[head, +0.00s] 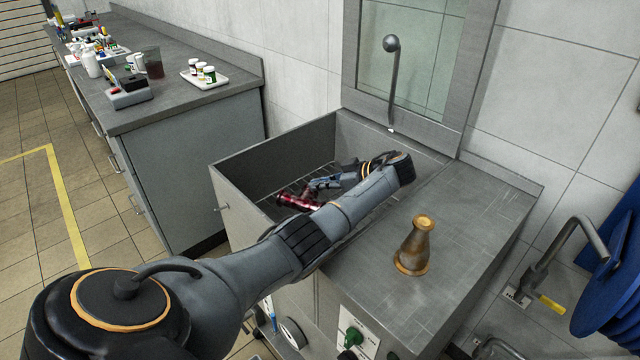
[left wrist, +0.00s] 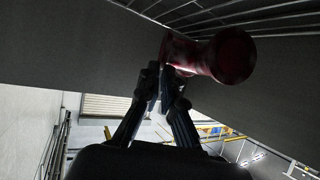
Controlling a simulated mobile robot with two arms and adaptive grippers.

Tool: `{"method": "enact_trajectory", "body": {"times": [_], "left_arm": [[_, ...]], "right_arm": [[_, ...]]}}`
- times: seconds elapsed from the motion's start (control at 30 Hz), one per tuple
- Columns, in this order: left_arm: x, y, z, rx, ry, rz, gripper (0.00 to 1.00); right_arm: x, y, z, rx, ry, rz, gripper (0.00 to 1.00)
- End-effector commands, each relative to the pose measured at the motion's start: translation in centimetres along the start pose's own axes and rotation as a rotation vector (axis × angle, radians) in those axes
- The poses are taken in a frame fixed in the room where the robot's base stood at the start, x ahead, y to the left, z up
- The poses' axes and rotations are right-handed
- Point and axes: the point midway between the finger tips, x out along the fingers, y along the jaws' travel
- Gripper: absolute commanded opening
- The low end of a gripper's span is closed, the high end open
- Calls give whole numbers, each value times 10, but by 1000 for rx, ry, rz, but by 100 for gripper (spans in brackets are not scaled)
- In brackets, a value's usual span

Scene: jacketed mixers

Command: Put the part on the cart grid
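A dark red, shiny flared part (head: 299,201) lies tilted in the grey open-topped basin (head: 275,160), over a wire grid (head: 270,203). My left gripper (head: 318,184) reaches down into the basin beside it. In the left wrist view the red part (left wrist: 222,56) sits at the tips of my left gripper (left wrist: 162,80). The fingertips are close together and appear shut on its narrow end, though the contact is in shadow. A similar brown, bottle-shaped part (head: 415,246) stands upright on the grey top right of the basin. My right gripper is out of view.
A bench (head: 180,105) at the left holds a tray (head: 205,78) with small jars. A bent metal pipe (head: 560,245) and blue discs (head: 610,270) are at the right. The basin walls surround my left gripper.

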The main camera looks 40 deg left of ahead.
Motion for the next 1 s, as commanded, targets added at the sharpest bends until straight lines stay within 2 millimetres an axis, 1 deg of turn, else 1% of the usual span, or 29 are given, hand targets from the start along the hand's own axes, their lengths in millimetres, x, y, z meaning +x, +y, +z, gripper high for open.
{"method": "enact_trajectory", "body": {"times": [0.13, 0.27, 0.3, 0.37, 0.4, 0.67, 0.77, 0.87, 0.9, 1.0], "left_arm": [[2, 0, 4, 0, 1, 0, 0], [2, 0, 4, 0, 1, 0, 0], [3, 0, 5, 1, 0, 0, 13], [3, 0, 5, 1, 0, 0, 25], [3, 0, 5, 1, 0, 0, 28], [2, 0, 5, 1, 0, 0, 28], [0, 0, -1, 1, 1, 0, 28], [-6, 0, -12, -1, 2, 1, 28], [-12, 1, -5, 0, -1, 4, 28], [-32, 1, -4, 0, -2, 4, 28]], "right_arm": [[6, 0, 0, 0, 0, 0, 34], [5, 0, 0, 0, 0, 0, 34], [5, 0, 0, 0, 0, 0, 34], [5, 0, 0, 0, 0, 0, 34], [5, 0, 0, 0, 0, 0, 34], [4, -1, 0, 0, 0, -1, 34], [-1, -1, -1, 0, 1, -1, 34], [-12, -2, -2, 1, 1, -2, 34], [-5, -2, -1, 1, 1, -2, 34], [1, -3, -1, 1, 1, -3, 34]]}}
